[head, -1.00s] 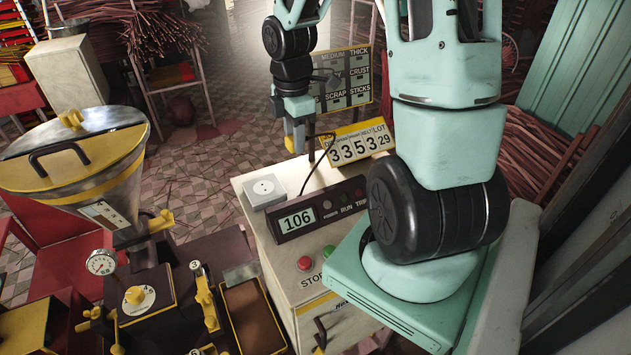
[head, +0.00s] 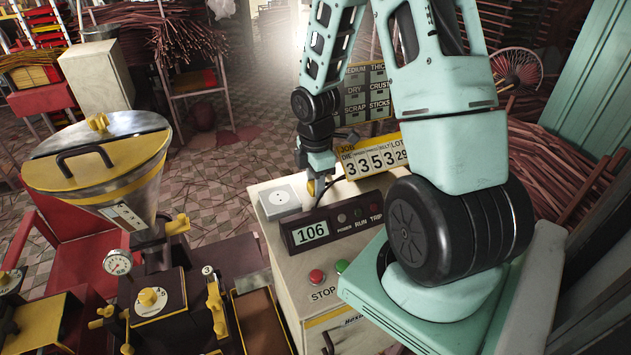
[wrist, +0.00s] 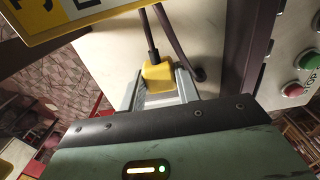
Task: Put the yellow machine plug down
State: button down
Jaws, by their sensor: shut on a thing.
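The yellow machine plug (wrist: 158,74) sits between the grey fingers of my gripper (wrist: 157,88) in the wrist view, with a dark cord leading from it. In the head view my gripper (head: 317,183) points down over the back of the pale cabinet top (head: 264,184), and a small yellow bit of the plug (head: 311,188) shows at its tip. My gripper is shut on the plug. It is just right of the grey-white socket box (head: 281,199). I cannot tell whether the plug touches the cabinet top.
A counter box reading 106 (head: 311,232) stands in front of the gripper. A yellow-topped number board (head: 372,160) stands close to its right. The hopper machine (head: 100,165) is at left.

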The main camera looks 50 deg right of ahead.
jog(key=shift+f+b, duration=0.35)
jog(key=shift+f, duration=0.2)
jog(key=c, duration=1)
grip_release()
